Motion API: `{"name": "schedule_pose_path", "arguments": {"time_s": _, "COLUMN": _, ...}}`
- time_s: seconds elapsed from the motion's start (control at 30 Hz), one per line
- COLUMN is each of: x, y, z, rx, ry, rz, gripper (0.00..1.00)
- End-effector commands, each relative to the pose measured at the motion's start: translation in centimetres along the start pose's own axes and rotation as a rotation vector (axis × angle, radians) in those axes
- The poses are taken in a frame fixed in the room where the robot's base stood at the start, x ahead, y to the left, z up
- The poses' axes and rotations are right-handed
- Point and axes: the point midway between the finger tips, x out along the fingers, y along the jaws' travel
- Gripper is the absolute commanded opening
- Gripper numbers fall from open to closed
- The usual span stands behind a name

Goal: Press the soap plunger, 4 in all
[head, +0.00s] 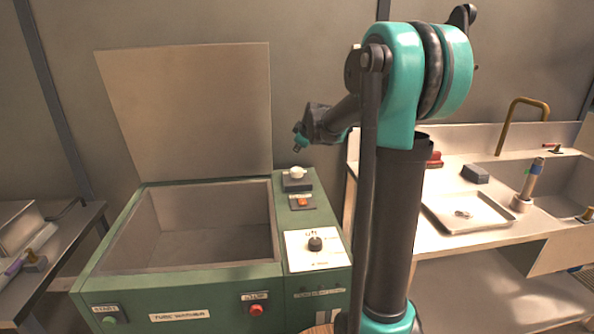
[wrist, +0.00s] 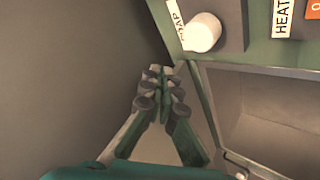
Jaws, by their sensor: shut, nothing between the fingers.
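The soap plunger (head: 297,173) is a white rounded knob on a dark block (head: 297,186) at the back right of the green washer. In the wrist view the white plunger (wrist: 204,32) shows at the top, beside a label partly reading "SOAP". My gripper (head: 299,143) is above the plunger in the head view, apart from it. In the wrist view my gripper (wrist: 160,72) is shut and empty, with its tips below and left of the plunger in the picture.
The green tube washer (head: 190,310) has its lid (head: 190,115) raised behind the open basin (head: 200,245). A "HEAT" label (wrist: 283,18), an orange switch (head: 302,202) and a dial (head: 315,243) lie near the plunger. A sink counter (head: 440,215) stands at right.

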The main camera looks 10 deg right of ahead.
Motion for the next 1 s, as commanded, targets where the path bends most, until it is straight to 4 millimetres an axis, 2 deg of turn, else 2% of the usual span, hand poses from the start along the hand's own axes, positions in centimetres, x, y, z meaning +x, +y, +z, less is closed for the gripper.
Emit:
{"name": "schedule_pose_path", "arguments": {"time_s": 0.2, "x": 2.0, "y": -1.4, "z": 1.4, "rx": 0.000, "ry": 0.000, "rz": 0.000, "gripper": 0.00}}
{"name": "schedule_pose_path", "arguments": {"time_s": 0.4, "x": 3.2, "y": -2.3, "z": 2.3, "rx": 0.000, "ry": 0.000, "rz": 0.000, "gripper": 0.00}}
{"name": "schedule_pose_path", "arguments": {"time_s": 1.0, "x": 3.6, "y": -2.6, "z": 2.6, "rx": 0.000, "ry": 0.000, "rz": 0.000, "gripper": 0.00}}
